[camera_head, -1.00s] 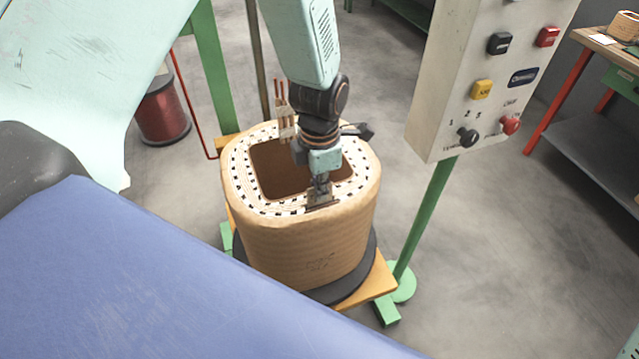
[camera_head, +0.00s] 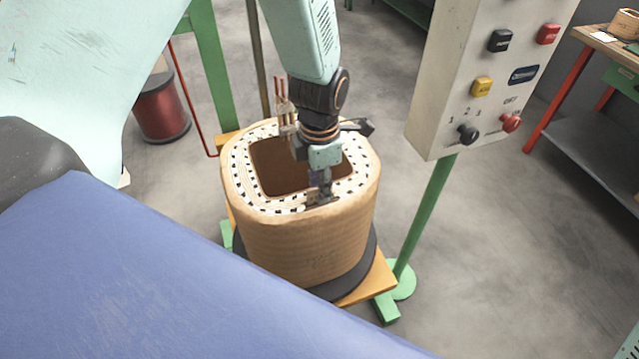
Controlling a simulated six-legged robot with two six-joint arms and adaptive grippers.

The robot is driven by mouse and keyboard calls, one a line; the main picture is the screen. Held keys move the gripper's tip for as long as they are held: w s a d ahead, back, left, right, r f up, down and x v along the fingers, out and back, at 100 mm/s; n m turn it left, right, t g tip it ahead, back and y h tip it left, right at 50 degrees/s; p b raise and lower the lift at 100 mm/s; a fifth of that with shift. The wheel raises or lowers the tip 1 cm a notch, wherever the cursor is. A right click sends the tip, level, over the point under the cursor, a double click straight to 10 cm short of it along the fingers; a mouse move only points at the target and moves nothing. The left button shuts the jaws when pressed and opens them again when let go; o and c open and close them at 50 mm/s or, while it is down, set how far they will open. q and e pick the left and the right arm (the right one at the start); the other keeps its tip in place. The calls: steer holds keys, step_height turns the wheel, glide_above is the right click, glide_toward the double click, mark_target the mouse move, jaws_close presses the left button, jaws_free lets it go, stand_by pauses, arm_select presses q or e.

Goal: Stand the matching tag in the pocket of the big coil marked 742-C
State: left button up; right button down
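A big tan coil (camera_head: 300,245) stands upright in the middle of the view. It has a square opening and a white top rim with dark spacers. A faint mark on its front is too blurred to read. My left gripper (camera_head: 320,198) points down over the near right part of the rim, with its fingertips at or just above the rim. Its fingers are small and dark here, so I cannot tell whether they are open or hold a tag. I cannot make out the tag or the pocket. My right gripper is not in view.
The coil sits on a dark disc over a yellow board (camera_head: 370,283). A control box (camera_head: 485,75) on a green post (camera_head: 428,215) stands close at the right. Green and red uprights stand behind. A red drum (camera_head: 161,108) is at the back left, and a workbench (camera_head: 598,42) at the far right.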

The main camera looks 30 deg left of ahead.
arm_select(q)
step_height(320, 180, up, 12)
steer(key=shift+f, duration=0.25)
stand_by(0.7)
